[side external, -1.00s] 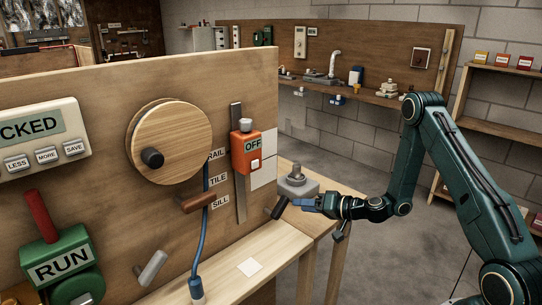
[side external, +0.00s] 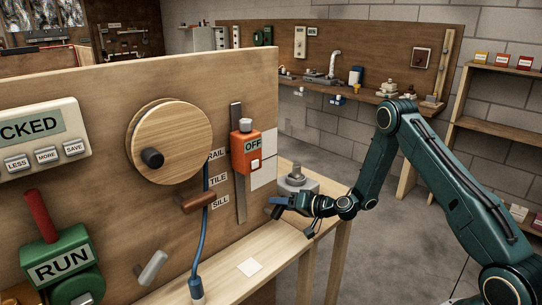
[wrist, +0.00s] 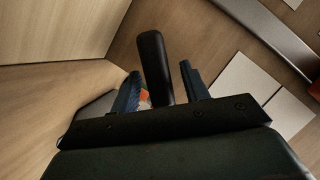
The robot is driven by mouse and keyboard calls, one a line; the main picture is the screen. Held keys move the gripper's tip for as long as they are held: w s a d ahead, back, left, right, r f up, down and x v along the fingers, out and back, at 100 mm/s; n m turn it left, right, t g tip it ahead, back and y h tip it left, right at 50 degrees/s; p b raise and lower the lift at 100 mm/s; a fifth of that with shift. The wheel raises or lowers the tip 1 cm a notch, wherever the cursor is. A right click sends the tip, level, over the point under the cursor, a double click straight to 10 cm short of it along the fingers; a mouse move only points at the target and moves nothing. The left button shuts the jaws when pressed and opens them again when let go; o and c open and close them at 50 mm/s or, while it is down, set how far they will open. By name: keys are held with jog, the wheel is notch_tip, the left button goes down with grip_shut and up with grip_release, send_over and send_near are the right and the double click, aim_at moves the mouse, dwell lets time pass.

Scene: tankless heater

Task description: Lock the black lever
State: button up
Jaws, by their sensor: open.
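The black lever (side external: 276,212) sticks out near the right edge of the wooden panel, low down, beside the grey block (side external: 292,181). My gripper (side external: 283,202) is at the lever, with its blue fingers reaching in from the right. In the wrist view the black lever (wrist: 152,62) stands between the two blue fingers of my open gripper (wrist: 161,69). A gap shows on the lever's right side; its lower end is hidden by the gripper body. Whether a finger touches it on the left, I cannot tell.
The orange OFF box (side external: 246,150) on its metal rail (side external: 241,200) is up and left of the lever. A brown handle (side external: 197,201) and blue hose (side external: 201,245) are further left.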

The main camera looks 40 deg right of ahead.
jog(key=shift+c, duration=0.4)
grip_shut()
jog(key=shift+a+r+n, duration=0.15)
jog(key=shift+n, duration=0.15)
jog(key=n+h, duration=0.1)
jog(key=a+n, duration=0.1)
jog(key=shift+a+r+n+g+h, duration=0.2)
jog(key=shift+r+n+g+h, duration=0.1)
jog(key=shift+r+n+h, duration=0.1)
jog(key=shift+a+r+n+h, duration=0.1)
jog(key=shift+a+n+h, duration=0.6)
jog(key=shift+n+h, duration=0.5)
jog(key=shift+n, duration=0.3)
jog(key=shift+o, duration=0.4)
grip_release()
jog(key=shift+s, duration=0.1)
